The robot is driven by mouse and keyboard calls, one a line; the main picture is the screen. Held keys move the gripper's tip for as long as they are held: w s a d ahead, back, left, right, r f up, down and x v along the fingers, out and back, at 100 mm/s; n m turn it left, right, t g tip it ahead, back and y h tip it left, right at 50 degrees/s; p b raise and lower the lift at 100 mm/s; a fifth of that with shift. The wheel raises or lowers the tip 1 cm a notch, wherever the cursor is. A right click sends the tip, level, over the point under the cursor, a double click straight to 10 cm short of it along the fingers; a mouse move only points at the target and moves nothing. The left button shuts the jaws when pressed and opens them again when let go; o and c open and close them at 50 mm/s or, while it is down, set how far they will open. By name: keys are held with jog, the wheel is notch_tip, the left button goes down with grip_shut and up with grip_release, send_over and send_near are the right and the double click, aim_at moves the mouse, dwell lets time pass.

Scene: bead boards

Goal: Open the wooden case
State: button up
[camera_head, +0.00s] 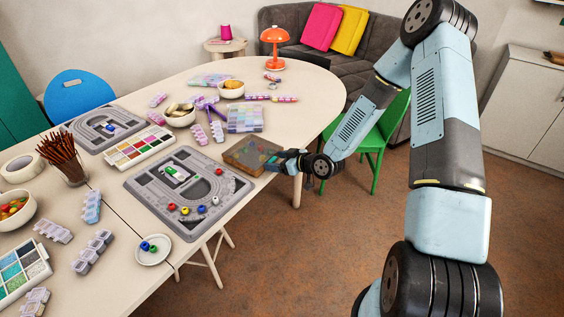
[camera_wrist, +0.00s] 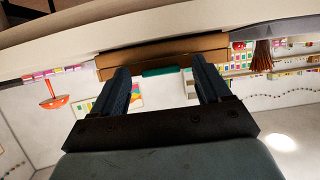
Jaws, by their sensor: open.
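The wooden case (camera_head: 238,152) is a flat brown box near the table's right edge, with blurred coloured patches on its top. It looks closed. In the wrist view the wooden case (camera_wrist: 150,52) shows its brown side, with a dark seam between two layers and a teal strip along one edge. My gripper (camera_head: 274,160) is at the case's right side, level with it in the head view. In the wrist view my gripper (camera_wrist: 160,72) has its two dark fingers apart, with nothing between them, facing the case. I cannot tell whether the fingertips touch it.
A grey bead board (camera_head: 150,187) lies left of the case, and a clear compartment box (camera_head: 245,119) stands behind it. A green chair (camera_head: 380,140) stands behind my arm. Open floor lies right of the table.

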jog(key=c, duration=1.2)
jog(key=shift+w+a+r+g+h, duration=0.15)
jog(key=shift+r+g+h, duration=0.25)
jog(key=shift+r, duration=0.6)
jog(key=shift+w+a+r+g+h, duration=0.15)
jog(key=shift+r+g+h, duration=0.25)
jog(key=shift+r, duration=0.55)
jog(key=shift+w+a+r+g+h, duration=0.2)
jog(key=shift+r+h, duration=0.15)
jog(key=shift+r, duration=0.25)
jog(key=shift+w+a+r+g+h, duration=0.1)
jog(key=shift+a+r+g+h, duration=0.15)
jog(key=shift+r, duration=0.35)
jog(key=shift+w+a+r+g+h, duration=0.15)
jog(key=shift+r+h, duration=0.25)
jog(key=shift+r, duration=0.2)
jog(key=shift+w+a+r+g+h, duration=0.2)
jog(key=shift+a+r+h, duration=0.1)
jog(key=shift+r, duration=0.25)
jog(key=shift+w+a+r+g+h, duration=0.2)
jog(key=shift+a+r+h, duration=0.05)
jog(key=shift+r, duration=0.25)
jog(key=shift+w+a+r+g+h, duration=0.2)
jog(key=shift+a+r+h, duration=0.1)
jog(key=shift+r, duration=0.25)
